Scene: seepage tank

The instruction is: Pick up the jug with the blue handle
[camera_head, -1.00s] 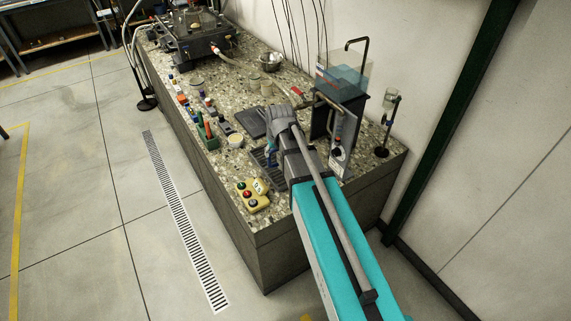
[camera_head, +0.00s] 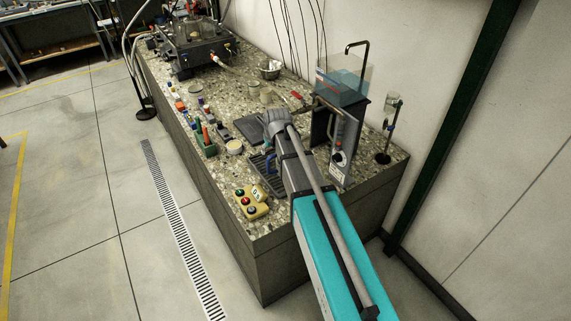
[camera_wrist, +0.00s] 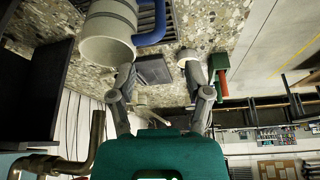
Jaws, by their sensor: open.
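The jug (camera_wrist: 106,38) is a pale grey cylinder at the upper left of the wrist view. Its blue handle (camera_wrist: 153,28) sticks out to the right, over a dark slatted rack. In the head view my arm hides the jug's body; a bit of its blue handle (camera_head: 270,164) shows over the rack (camera_head: 257,164). My gripper (camera_wrist: 163,82) is open and empty. In the wrist view its left finger overlaps the jug's rim and the right finger is well to the right. I cannot tell whether the left finger touches the jug.
A dark flat pad (camera_wrist: 153,70) lies beyond the rack. A green holder with a red item (camera_wrist: 222,75) and a white dish (camera_wrist: 188,56) are to its right. A yellow button box (camera_head: 251,201) is at the bench's front. A water tank on a stand (camera_head: 341,88) rises at right.

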